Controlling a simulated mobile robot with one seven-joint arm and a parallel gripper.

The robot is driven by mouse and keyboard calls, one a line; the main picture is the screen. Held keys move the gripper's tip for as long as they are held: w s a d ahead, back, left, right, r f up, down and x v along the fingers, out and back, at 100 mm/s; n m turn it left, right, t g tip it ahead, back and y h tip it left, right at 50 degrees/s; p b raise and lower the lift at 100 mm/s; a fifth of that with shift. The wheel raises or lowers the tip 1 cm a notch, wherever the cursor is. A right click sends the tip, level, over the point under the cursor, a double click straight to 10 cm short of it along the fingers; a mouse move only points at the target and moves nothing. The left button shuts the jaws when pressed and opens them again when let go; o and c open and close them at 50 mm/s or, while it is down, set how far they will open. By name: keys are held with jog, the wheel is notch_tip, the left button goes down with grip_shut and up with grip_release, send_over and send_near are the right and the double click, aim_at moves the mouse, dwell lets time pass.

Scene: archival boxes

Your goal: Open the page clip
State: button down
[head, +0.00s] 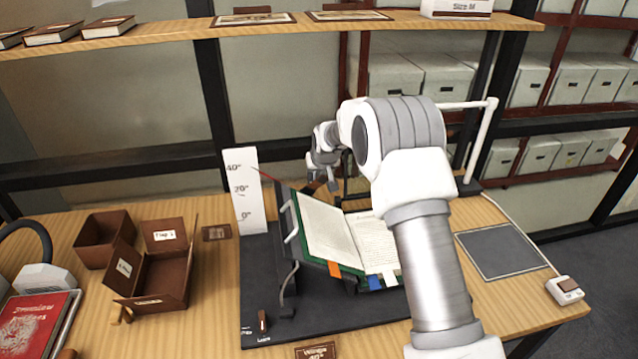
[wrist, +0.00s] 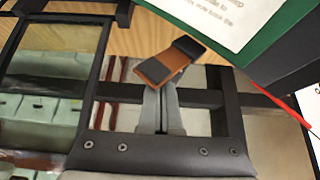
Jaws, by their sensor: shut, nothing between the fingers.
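An open book (head: 330,225) with a green cover and coloured tabs rests on a dark cradle (head: 262,270) on the wooden table; its page corner and green cover edge show at the top right of the wrist view (wrist: 225,20). A small brown-and-black piece, apparently the page clip (wrist: 165,65), lies beyond my fingertips in the wrist view, tilted. My gripper (wrist: 160,88) is shut and empty, its tips close to or touching that piece; I cannot tell which. In the head view my gripper (head: 328,182) is at the book's far edge, and my arm hides part of the right page.
A white angle board (head: 244,190) stands left of the book. An open brown box (head: 160,280) and a red book (head: 35,325) lie at the left. A grey pad (head: 500,250) and a small white device (head: 565,290) are at the right. A shelf (head: 160,40) runs behind.

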aim_at(320, 177)
jog(key=s+r+p, duration=0.1)
jog(key=r, duration=0.2)
jog(key=r+p, duration=0.1)
jog(key=r, duration=0.2)
jog(key=s+r, duration=0.1)
jog(key=r, duration=0.2)
jog(key=shift+s+d+p, duration=0.3)
jog(key=shift+p, duration=0.1)
jog(key=shift+s+r, duration=0.15)
jog(key=shift+r, duration=0.25)
jog(key=s+d+r+m, duration=0.1)
jog(key=s+d+r, duration=0.4)
jog(key=s+r, duration=0.4)
jog(key=s+d+r, duration=0.4)
jog(key=s+r, duration=0.3)
jog(key=s, duration=0.4)
jog(key=s+d+f, duration=0.1)
jog(key=s+d, duration=0.1)
jog(key=s, duration=1)
jog(key=s+d+m+g+h, duration=0.1)
jog(key=s+d, duration=0.2)
jog(key=s, duration=1)
jog(key=shift+s+f, duration=0.15)
jog(key=shift+f, duration=0.25)
